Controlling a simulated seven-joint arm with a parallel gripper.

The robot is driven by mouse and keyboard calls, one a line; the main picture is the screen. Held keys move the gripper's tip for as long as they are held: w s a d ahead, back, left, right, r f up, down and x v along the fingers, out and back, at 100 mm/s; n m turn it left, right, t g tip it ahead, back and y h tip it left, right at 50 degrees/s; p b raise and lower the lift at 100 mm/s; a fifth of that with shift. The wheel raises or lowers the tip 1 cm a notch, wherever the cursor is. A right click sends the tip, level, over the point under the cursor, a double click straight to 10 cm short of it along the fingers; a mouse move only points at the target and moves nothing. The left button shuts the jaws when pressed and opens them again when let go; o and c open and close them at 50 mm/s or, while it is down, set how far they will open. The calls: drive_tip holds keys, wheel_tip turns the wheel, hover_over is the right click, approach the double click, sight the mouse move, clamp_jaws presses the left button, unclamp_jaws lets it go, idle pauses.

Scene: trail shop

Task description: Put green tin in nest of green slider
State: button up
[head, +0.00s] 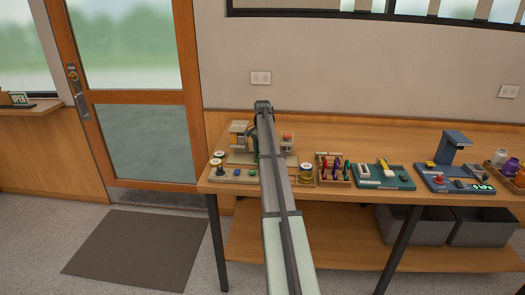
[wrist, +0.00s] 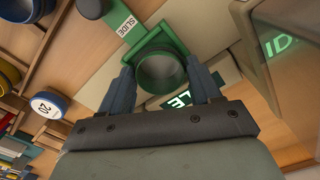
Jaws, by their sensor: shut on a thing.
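In the wrist view my gripper (wrist: 159,66) has its two fingers on either side of the green tin (wrist: 161,72), a round, open-looking ring shape, and is shut on it. The green slider (wrist: 134,46) lies just beyond and under the tin, with its square green frame partly showing around the tin's far side and a "SLIDE" label (wrist: 126,25) beyond. The tin overlaps the frame. I cannot tell whether it is down in the nest or held above it. In the head view my arm hides the tin, the slider and the fingers.
In the wrist view a box with a lit display (wrist: 279,43) stands close on the right. A tin marked "20" (wrist: 48,105) is at left. In the head view the wooden bench (head: 360,140) carries a pen rack (head: 333,170), a teal tray (head: 384,177) and a blue stand (head: 455,148).

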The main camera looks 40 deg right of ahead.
drive_tip(key=o, duration=1.3)
drive_tip(key=shift+c, duration=0.2)
drive_tip(key=shift+r, duration=0.1)
wheel_tip(320, 180, up, 8)
idle(0.5)
idle(0.4)
